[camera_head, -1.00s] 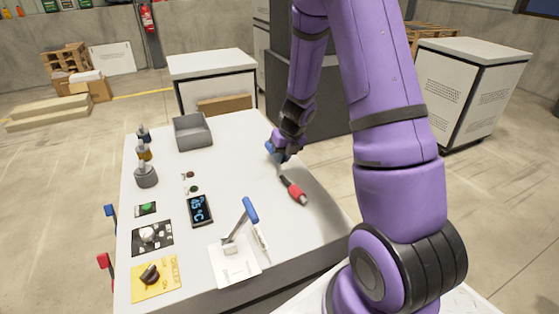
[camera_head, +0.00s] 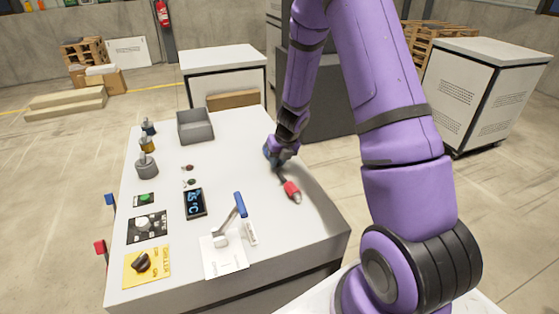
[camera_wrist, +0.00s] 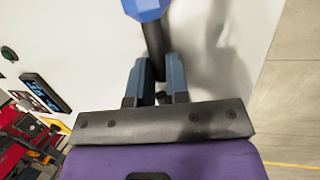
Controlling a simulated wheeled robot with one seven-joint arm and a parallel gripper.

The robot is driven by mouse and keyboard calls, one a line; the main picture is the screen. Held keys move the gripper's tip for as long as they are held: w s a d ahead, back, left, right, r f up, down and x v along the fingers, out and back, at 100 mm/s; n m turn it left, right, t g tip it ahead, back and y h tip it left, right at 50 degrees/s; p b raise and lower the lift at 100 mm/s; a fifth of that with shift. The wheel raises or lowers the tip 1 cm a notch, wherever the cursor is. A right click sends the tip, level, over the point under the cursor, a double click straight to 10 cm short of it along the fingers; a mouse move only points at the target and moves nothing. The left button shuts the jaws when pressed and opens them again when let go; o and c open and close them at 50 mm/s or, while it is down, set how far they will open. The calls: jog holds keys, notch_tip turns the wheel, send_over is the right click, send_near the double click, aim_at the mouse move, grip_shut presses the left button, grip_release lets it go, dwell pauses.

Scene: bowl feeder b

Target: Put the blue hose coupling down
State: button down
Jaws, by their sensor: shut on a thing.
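The blue hose coupling has a blue head (camera_wrist: 146,8) and a dark stem, seen at the top middle of the wrist view. My gripper (camera_wrist: 155,80) is shut on the dark stem between its two fingers. In the head view my gripper (camera_head: 277,160) is low over the right side of the white table (camera_head: 235,160), and a bit of blue shows at it. I cannot tell whether the coupling touches the table.
A red coupling (camera_head: 291,190) with a dark end lies on the table just in front of my gripper. A grey bin (camera_head: 195,127) stands at the back. A blue-handled lever (camera_head: 239,204) and a display (camera_head: 195,204) are nearer. The table's right edge is close.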

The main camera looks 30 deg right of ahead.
jog(key=shift+f, duration=0.15)
jog(key=c, duration=1.1)
grip_release()
jog(key=s+a+r+n, duration=0.1)
jog(key=s+r+n, duration=0.25)
jog(key=r, duration=0.45)
jog(key=s+a+r+n+y, duration=0.1)
jog(key=s+r+n, duration=0.1)
jog(key=r+n, duration=0.35)
jog(key=s+a+r+n, duration=0.2)
jog(key=s+r, duration=0.1)
jog(key=r, duration=0.7)
jog(key=s+a+r+n+t+h, duration=0.1)
jog(key=s+a+r+n, duration=0.1)
jog(key=s+r+n, duration=0.4)
jog(key=s+a+r+n+t+h, duration=0.1)
jog(key=s+a+r+n, duration=0.2)
jog(key=s+n, duration=1.3)
jog(key=shift+s+r+n+t+h, duration=0.2)
jog(key=shift+r+n+t+h, duration=0.15)
jog(key=shift+r+n, duration=1.95)
